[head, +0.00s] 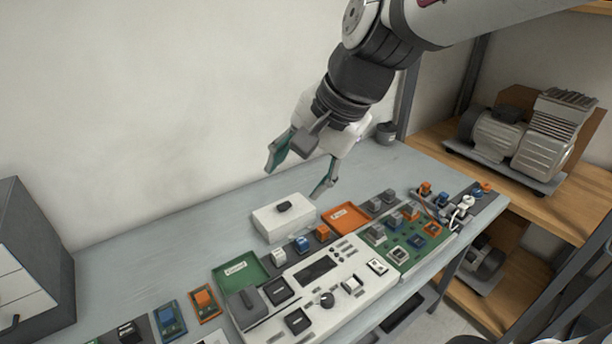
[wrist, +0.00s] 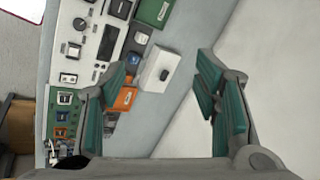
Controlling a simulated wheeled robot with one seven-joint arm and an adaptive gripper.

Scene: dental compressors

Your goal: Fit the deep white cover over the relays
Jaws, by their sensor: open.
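The white cover (head: 272,222) is a box with a dark knob on top, standing on the grey bench behind the white control panel. It also shows in the wrist view (wrist: 151,72), between my fingers. My gripper (head: 293,183) is open and empty, above the cover and apart from it; its teal fingers spread wide in the wrist view (wrist: 165,95). Small blocks that may be relays, one blue (head: 303,243) and one orange (head: 322,232), stand in a row in front of the cover. Grey and orange blocks also stand on the green board (head: 415,249). I cannot tell which are the relays.
A green tray (head: 238,272) and an orange tray (head: 345,217) flank the cover. The white control panel (head: 345,303) lies at the front. A grey cabinet (head: 35,260) stands at left; a compressor (head: 515,140) sits on the right shelf. The bench behind the cover is clear up to the wall.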

